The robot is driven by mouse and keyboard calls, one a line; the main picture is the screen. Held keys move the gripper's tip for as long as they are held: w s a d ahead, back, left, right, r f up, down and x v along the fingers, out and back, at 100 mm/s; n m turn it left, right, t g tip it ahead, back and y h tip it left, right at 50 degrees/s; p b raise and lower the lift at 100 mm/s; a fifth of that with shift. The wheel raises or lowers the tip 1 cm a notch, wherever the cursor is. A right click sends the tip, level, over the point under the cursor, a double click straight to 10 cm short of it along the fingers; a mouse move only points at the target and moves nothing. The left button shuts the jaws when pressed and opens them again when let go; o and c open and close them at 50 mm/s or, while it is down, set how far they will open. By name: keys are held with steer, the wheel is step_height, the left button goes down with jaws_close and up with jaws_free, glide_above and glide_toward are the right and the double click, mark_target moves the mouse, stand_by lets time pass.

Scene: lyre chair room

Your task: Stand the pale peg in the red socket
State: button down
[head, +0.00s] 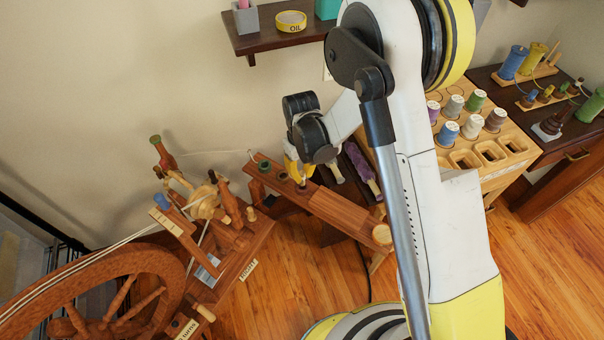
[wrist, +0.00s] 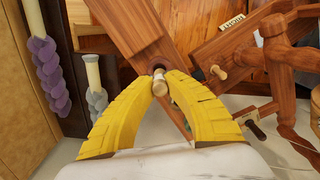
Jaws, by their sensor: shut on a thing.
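My gripper (wrist: 161,84) is shut on the pale peg (wrist: 161,88), which shows between the yellow fingertips in the wrist view. A round dark hole (wrist: 158,68) in the brown wooden bar shows just beyond the peg's end; I cannot tell whether the peg has entered it. In the head view my gripper (head: 300,172) is low over the bar (head: 338,214), and the peg is mostly hidden by it. A green-rimmed socket (head: 264,165) and a reddish-brown one (head: 282,176) show on the bar left of the gripper. Which is the red socket is not clear.
A spinning wheel (head: 134,275) with wooden posts stands close on the left. Purple and pale yarn-wrapped sticks (wrist: 48,75) lie beside the bar. A rack of thread spools (head: 470,125) stands at right. A dark shelf (head: 278,38) hangs on the wall above.

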mark_target(302, 171)
steer(key=shift+f, duration=1.5)
steer(key=c, duration=1.4)
jaws_free()
step_height(302, 171, up, 12)
steer(key=shift+w+f, duration=0.1)
steer(key=shift+w, duration=0.05)
